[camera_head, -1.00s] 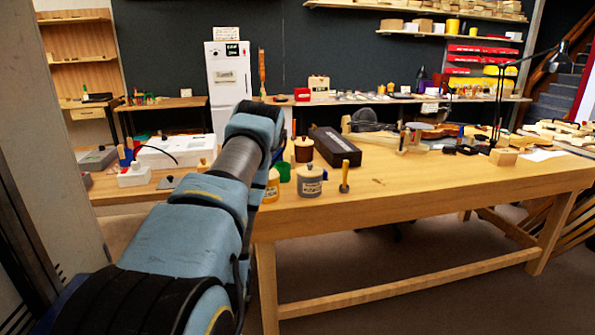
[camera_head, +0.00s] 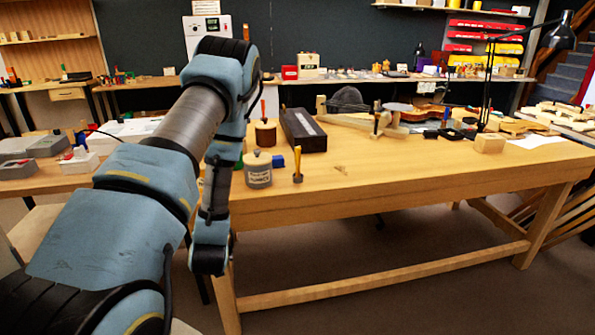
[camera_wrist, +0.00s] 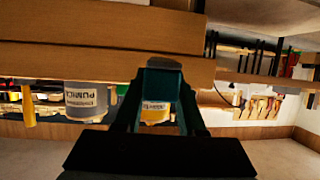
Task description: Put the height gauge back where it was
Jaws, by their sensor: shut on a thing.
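My gripper (camera_wrist: 163,75) shows in the wrist view, which is upside down, with its fingers closed around a small dark teal piece (camera_wrist: 163,63). I cannot tell from its visible part whether this is the height gauge, and no other height gauge can be made out. In the head view my arm's bent end hangs at the bench's left front corner and hides the gripper and held piece.
A grey lidded jar (camera_head: 258,172) and a yellow-handled tool (camera_head: 298,166) stand near the left front corner. The bench's middle front is clear. A lamp (camera_head: 487,75) stands at the right.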

